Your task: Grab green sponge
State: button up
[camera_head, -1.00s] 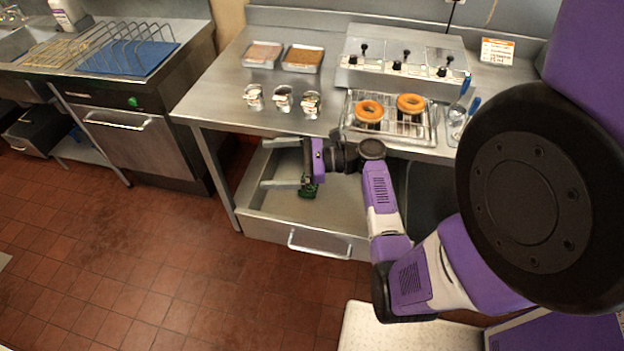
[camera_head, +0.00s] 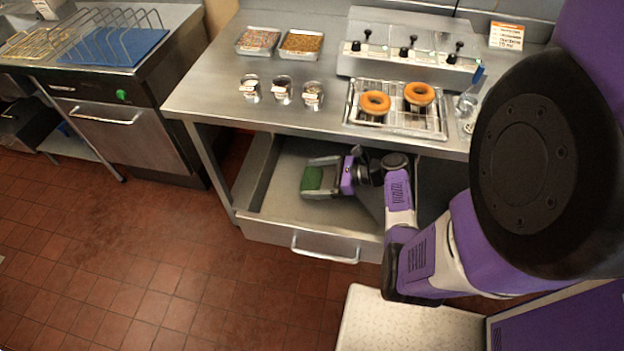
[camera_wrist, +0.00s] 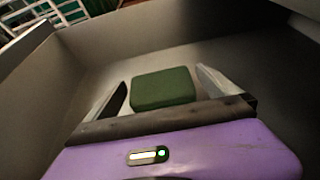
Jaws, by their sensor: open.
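The green sponge (camera_head: 312,179) lies in the open metal drawer (camera_head: 262,222) under the worktable. My gripper (camera_head: 321,176) is inside the drawer, with its jaws pointing left in the head view. In the wrist view the sponge (camera_wrist: 163,88) appears as a dark green block ahead of my gripper (camera_wrist: 165,92), within the gap between the two open fingers. Clear space shows between the sponge and each finger, so neither finger appears to touch it.
The worktable edge (camera_head: 330,126) overhangs the back of the drawer. Drawer walls surround the gripper. Two donuts (camera_head: 418,93) on a rack, small cups (camera_head: 283,88) and a control unit (camera_head: 408,52) stand on the table. The rest of the drawer floor looks clear.

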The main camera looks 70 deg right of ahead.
jog(key=shift+x, duration=1.1)
jog(key=c, duration=1.2)
jog(key=shift+r, duration=0.1)
jog(key=shift+c, duration=0.2)
